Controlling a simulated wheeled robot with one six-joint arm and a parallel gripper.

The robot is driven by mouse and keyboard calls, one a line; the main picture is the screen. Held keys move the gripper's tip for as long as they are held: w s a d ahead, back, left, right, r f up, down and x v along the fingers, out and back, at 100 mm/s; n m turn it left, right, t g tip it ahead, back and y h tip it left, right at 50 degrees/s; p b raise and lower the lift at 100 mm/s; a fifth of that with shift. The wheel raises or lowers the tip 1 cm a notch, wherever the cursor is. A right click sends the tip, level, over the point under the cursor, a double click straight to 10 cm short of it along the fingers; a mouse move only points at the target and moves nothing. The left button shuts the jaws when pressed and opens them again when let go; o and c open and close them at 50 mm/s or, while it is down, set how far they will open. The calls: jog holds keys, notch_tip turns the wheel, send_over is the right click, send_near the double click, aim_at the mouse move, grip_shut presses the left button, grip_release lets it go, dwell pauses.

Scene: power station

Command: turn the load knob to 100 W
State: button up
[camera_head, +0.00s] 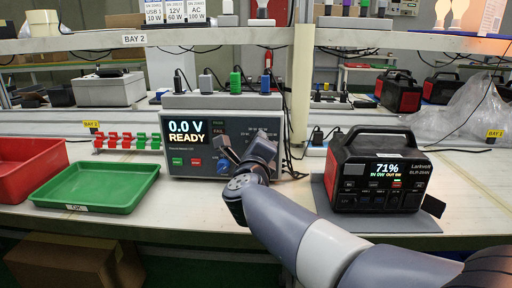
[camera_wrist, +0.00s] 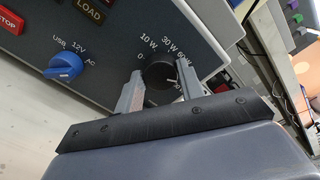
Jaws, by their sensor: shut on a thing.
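The tester (camera_head: 178,142) stands mid-bench, its display reading "0.0 V READY". In the wrist view its black load knob (camera_wrist: 158,72) sits between the two grey fingers of my gripper (camera_wrist: 160,82), which is shut on it. The scale around the knob reads 0, 10 W, 30 W, 60 W; a further label at lower right is partly covered by a finger. A white mark on the knob is near its lower right side; its exact setting is hard to tell. In the head view my gripper (camera_head: 246,148) is at the tester's front right and hides the knob.
A blue selector knob (camera_wrist: 64,66) marked USB, 12V, AC is left of the load knob. The power station (camera_head: 375,178), showing 71%, stands right of my arm. A green tray (camera_head: 92,203) and red tray (camera_head: 28,168) lie at left. Cables (camera_head: 300,90) hang behind.

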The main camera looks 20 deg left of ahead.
jog(key=o, duration=1)
jog(key=p+v, duration=0.1)
jog(key=v, duration=0.9)
jog(key=shift+s+p, duration=0.4)
jog(key=shift+w, duration=0.15)
